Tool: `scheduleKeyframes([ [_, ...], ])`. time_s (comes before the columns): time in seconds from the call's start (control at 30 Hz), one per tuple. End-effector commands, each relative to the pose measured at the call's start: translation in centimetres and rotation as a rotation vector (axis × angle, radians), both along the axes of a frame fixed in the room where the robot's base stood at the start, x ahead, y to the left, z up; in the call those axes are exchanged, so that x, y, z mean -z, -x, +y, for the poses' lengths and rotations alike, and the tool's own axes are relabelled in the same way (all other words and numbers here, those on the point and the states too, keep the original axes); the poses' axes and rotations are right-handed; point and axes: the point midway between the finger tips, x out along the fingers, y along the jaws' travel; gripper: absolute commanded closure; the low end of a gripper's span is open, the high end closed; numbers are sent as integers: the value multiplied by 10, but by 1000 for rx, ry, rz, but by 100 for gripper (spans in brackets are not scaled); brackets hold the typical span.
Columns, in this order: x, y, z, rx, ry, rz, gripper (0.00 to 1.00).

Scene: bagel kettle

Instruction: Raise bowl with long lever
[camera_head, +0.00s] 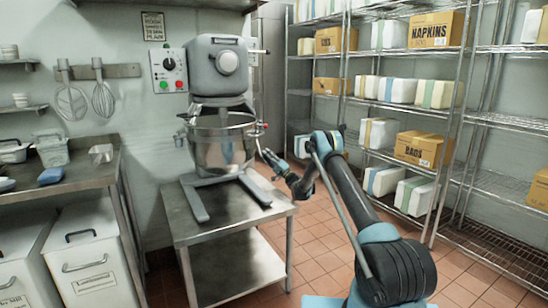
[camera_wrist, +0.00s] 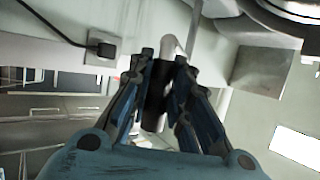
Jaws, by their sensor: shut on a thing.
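The steel bowl (camera_head: 222,148) sits in the grey stand mixer (camera_head: 218,75), above the mixer's forked base. My gripper (camera_head: 267,157) is at the right side of the bowl, beside the mixer. In the wrist view my gripper (camera_wrist: 164,62) is shut on the lever (camera_wrist: 157,98). The lever has a dark grip between the fingers, with a pale end showing past the fingertips. In the head view the held part of the lever is small and mostly hidden by the gripper. A short arm with a red tip (camera_head: 264,125) shows just above it.
The mixer stands on a low steel table (camera_head: 225,213). A control box (camera_head: 169,70) with a dial is on the wall to the left. Wire shelves (camera_head: 440,110) with boxes line the right. Open tiled floor (camera_head: 315,225) lies between the table and the shelves.

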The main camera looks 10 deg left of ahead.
Motion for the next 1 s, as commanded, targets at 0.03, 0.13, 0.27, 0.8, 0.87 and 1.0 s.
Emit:
scheduleKeyframes([
  [0.03, 1, -2, 3, 4, 5, 3, 100],
  [0.13, 2, -5, -2, 10, 6, 5, 100],
  [0.27, 3, -9, -8, 18, 7, 7, 100],
  [0.8, 2, -11, -18, 24, 3, 5, 61],
  [0.87, 3, -10, -20, 24, 3, 5, 61],
  [1.0, 11, -4, -31, 25, 3, 5, 61],
])
